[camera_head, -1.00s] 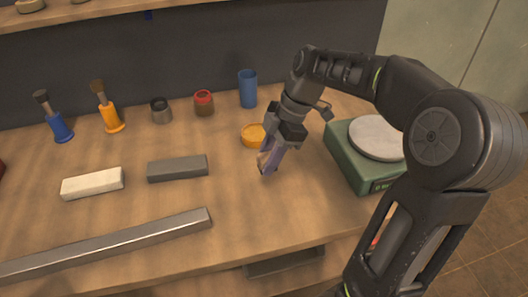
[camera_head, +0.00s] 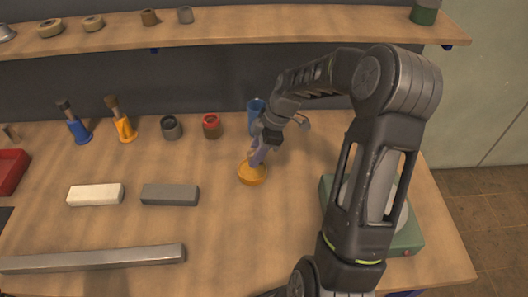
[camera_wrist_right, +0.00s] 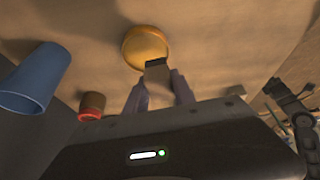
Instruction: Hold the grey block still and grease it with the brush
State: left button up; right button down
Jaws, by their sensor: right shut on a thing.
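The grey block (camera_head: 169,194) lies flat on the table, left of the middle in the head view, with no gripper touching it. My right gripper (camera_head: 258,153) is over the round orange dish (camera_head: 251,176), with its fingers pointing down. In the right wrist view its fingers (camera_wrist_right: 158,92) are shut on the brush (camera_wrist_right: 157,67), a short brownish piece whose end overlaps the rim of the dish (camera_wrist_right: 143,44). I cannot tell whether it touches what is in the dish. My left gripper is not in view.
A white block (camera_head: 95,194) lies left of the grey one, and a long metal bar (camera_head: 92,258) lies in front. Blue (camera_head: 78,129) and orange (camera_head: 124,128) upright brushes, small jars and a blue cup (camera_head: 255,112) stand behind. A green scale (camera_head: 405,237) is at right.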

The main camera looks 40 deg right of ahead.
aim_at(248, 171)
jog(key=shift+w+a, duration=0.1)
jog(key=shift+w, duration=0.7)
jog(key=shift+w+r, duration=0.1)
jog(key=shift+w, duration=0.3)
jog(key=shift+d, duration=0.2)
jog(key=shift+f+b, duration=1.25)
jog(key=shift+f, duration=1.75)
jog(key=shift+f+b, duration=0.5)
jog(key=shift+b, duration=0.05)
jog(key=shift+s+f+b, duration=0.1)
jog(key=shift+s+b, duration=0.05)
jog(key=shift+b, duration=0.15)
